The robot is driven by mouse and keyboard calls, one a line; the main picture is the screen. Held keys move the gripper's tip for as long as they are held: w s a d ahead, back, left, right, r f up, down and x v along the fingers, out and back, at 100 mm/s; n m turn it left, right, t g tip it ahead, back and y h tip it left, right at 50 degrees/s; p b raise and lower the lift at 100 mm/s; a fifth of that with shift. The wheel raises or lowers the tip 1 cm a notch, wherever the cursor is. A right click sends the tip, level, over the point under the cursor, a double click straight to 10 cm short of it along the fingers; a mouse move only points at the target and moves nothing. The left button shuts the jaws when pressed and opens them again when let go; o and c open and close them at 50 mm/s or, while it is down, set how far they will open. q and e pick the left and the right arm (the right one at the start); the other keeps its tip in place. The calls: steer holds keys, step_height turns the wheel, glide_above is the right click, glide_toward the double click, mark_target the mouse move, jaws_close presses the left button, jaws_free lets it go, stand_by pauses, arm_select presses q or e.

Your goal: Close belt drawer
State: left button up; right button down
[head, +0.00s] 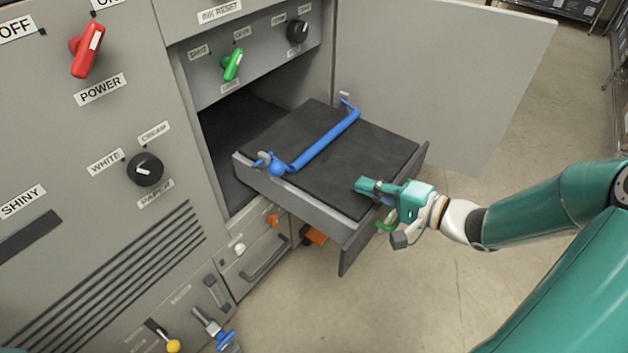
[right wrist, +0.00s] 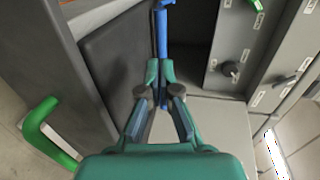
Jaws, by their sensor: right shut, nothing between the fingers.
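The belt drawer (head: 300,200) is pulled out of the grey machine, with a dark flat bed inside and a blue bar (head: 325,140) across it. The bar also shows in the right wrist view (right wrist: 162,35). A green handle (head: 387,222) is on the outside of the drawer's front panel (head: 352,252); it shows at the left of the right wrist view (right wrist: 45,135). My right gripper (head: 362,185) is shut and empty, with its fingers over the front part of the drawer bed. Its fingers (right wrist: 160,95) show in the right wrist view. My left gripper is not in view.
An open grey door panel (head: 450,75) stands behind the drawer. The machine front carries a red power knob (head: 87,50), a green knob (head: 232,65) and a black dial (head: 145,169). Below the drawer are a smaller handle (head: 265,258) and orange parts (head: 314,236).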

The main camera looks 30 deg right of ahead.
mark_target(305, 164)
steer(key=b+x, duration=0.6)
steer(key=x, duration=0.6)
steer(key=shift+w+f, duration=0.1)
steer(key=shift+f, duration=0.15)
steer(key=shift+w+a, duration=0.25)
steer(key=shift+w, duration=0.45)
